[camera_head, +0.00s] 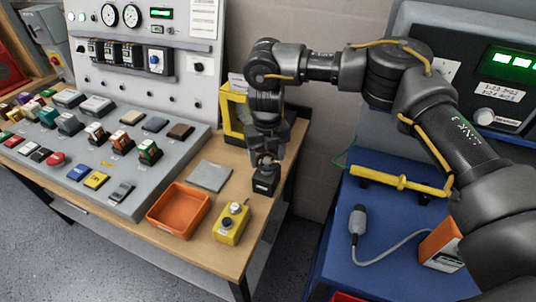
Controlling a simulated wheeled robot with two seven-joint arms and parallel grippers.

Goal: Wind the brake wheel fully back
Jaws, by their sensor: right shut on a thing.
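My right gripper (265,163) points down over the right end of the wooden bench, its arm coming in from the right. It is shut on the top of a small black block-like thing (265,182) at the bench's right side. The fingers and wrist cover the upper part of this thing, so I cannot tell whether a wheel is there. I can make out no brake wheel elsewhere in the view. My left gripper is not in view.
An orange tray (152,229), a yellow control box (232,222) and a grey plate (209,176) lie near the gripper. A yellow frame (229,116) stands behind. A grey switch console (170,170) fills the left. A blue table (335,235) at right bears a yellow bar (395,180) and a cabled plug (357,221).

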